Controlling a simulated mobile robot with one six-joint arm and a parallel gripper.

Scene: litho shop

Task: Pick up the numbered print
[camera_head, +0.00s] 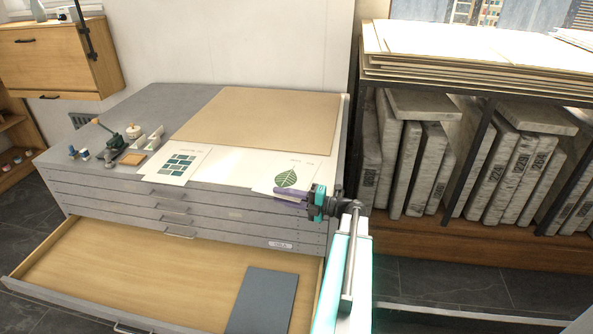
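A white print with a green leaf (297,170) lies on the right front of the grey flat-file cabinet top. Small marks show at its upper edge, too small to read. A second sheet with teal and green squares (181,161) lies to its left, also with unreadable small marks. I cannot tell which is the numbered print. My gripper (284,194), with purple fingers, is at the front edge of the leaf print and covers part of it. I cannot tell whether the fingers touch the paper or how far apart they are.
A tan board (262,117) covers the back of the cabinet top. Small tools and jars (115,145) stand at its left. The cabinet's wooden drawer (150,262) is open in front, holding a dark grey sheet (263,300). A rack with numbered stone slabs (515,170) stands at right.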

